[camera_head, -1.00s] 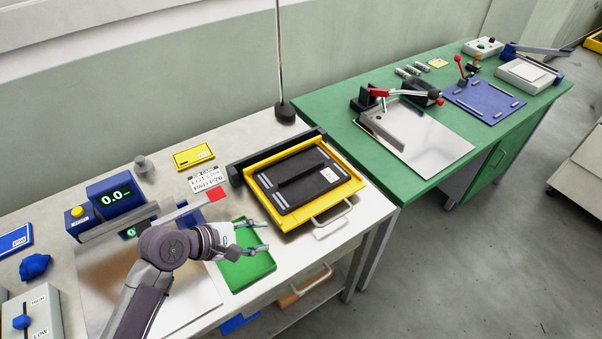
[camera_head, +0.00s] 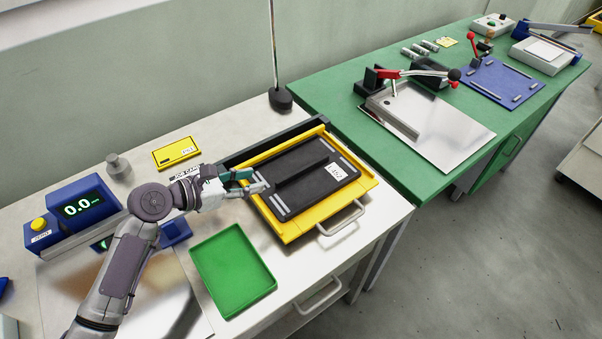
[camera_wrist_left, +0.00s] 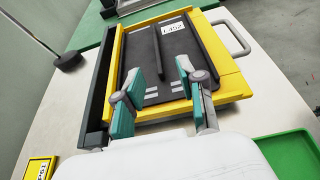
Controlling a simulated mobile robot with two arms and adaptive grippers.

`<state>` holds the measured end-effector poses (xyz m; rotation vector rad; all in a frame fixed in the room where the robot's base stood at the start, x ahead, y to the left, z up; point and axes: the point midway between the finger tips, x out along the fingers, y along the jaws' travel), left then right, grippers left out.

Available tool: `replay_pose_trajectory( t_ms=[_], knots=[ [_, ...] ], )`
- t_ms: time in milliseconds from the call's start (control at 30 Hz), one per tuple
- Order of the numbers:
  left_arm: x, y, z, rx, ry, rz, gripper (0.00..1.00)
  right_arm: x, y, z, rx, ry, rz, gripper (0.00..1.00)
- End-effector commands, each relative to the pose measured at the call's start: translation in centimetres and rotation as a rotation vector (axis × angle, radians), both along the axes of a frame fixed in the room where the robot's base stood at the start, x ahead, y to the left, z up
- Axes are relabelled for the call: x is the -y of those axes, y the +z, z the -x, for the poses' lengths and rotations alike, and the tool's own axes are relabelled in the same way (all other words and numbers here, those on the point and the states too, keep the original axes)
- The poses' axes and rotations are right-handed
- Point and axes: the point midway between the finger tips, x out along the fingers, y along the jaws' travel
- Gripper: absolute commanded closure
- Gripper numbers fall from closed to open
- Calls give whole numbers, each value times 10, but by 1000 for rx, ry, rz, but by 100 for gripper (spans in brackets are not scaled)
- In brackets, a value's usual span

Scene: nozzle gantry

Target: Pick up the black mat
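The black mat (camera_head: 318,188) lies flat in a yellow tray (camera_head: 370,187) on the white table. It has a raised dark rib across its middle, grey strips near its ends and a white label. It also shows in the left wrist view (camera_wrist_left: 174,48). My left gripper (camera_head: 258,181) is open and empty at the tray's left side, close to the mat's near-left edge. In the left wrist view its two fingers (camera_wrist_left: 158,88) are spread apart, pointing toward the mat and its rib. My right gripper is not in view.
A green tray (camera_head: 233,268) lies in front of the yellow tray. A dark bar (camera_head: 270,140) runs along the yellow tray's back edge. A black-based pole (camera_head: 281,98) stands behind. A blue scale display (camera_head: 80,206) is at left.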

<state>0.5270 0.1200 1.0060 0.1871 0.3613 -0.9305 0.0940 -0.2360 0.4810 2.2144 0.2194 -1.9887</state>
Motion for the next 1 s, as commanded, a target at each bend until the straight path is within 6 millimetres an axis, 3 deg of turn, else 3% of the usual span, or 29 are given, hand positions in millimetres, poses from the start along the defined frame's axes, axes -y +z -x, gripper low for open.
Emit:
replay_pose_trajectory(
  t_ms=[33, 133, 267, 500, 1000],
  knots=[
    [0, -11, 0, 0, 1, 0, 60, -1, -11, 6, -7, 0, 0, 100],
    [1, -16, -1, 0, 1, 1, 60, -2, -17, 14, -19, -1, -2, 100],
    [11, -19, -9, 0, 1, 4, 60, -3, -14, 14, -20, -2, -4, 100],
    [47, -36, -34, -1, 0, 3, 60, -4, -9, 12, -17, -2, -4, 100],
    [87, -62, -64, -2, -1, 0, 60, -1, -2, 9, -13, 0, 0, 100]
  ],
)
